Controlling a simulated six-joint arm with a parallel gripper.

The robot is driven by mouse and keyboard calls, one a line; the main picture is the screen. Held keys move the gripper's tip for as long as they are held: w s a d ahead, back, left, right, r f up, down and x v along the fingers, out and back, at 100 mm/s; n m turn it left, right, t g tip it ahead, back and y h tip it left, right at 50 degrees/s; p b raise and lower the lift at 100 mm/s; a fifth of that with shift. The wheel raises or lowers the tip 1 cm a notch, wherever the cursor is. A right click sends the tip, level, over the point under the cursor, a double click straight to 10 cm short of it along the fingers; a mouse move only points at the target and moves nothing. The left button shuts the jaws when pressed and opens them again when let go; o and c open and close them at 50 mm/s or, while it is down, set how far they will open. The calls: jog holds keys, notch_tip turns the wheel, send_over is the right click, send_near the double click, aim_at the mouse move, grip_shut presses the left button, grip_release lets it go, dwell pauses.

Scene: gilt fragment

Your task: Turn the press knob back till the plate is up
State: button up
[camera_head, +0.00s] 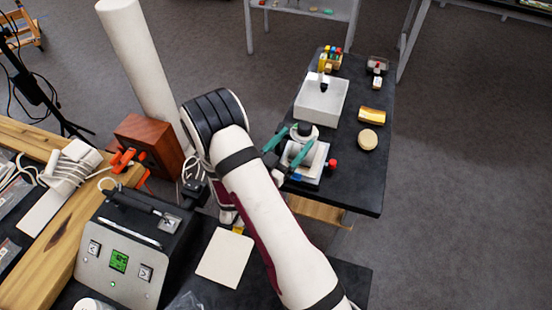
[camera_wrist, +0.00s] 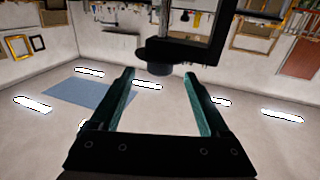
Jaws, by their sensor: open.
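The press (camera_head: 310,172) stands on the dark bench, a pale block-like body partly hidden behind my gripper and arm. A red ball-shaped part (camera_head: 332,164) sticks out at its right side. My gripper (camera_head: 298,138) has its two teal fingers spread apart, with a round pale-and-dark part (camera_head: 304,131) showing at their tips. I cannot tell whether that part is the knob. In the wrist view my gripper (camera_wrist: 159,75) is open, and a short dark cylinder (camera_wrist: 153,68) under a black frame (camera_wrist: 205,40) appears between the fingertips. No contact can be made out. The plate's height is not clear.
Behind the press a white box (camera_head: 322,100) stands on the bench. To its right are a gold piece (camera_head: 372,115) and a round tan disc (camera_head: 368,139). The bench's right front is clear.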

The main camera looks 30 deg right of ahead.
jog(key=v, duration=1)
jog(key=shift+s+r, duration=0.1)
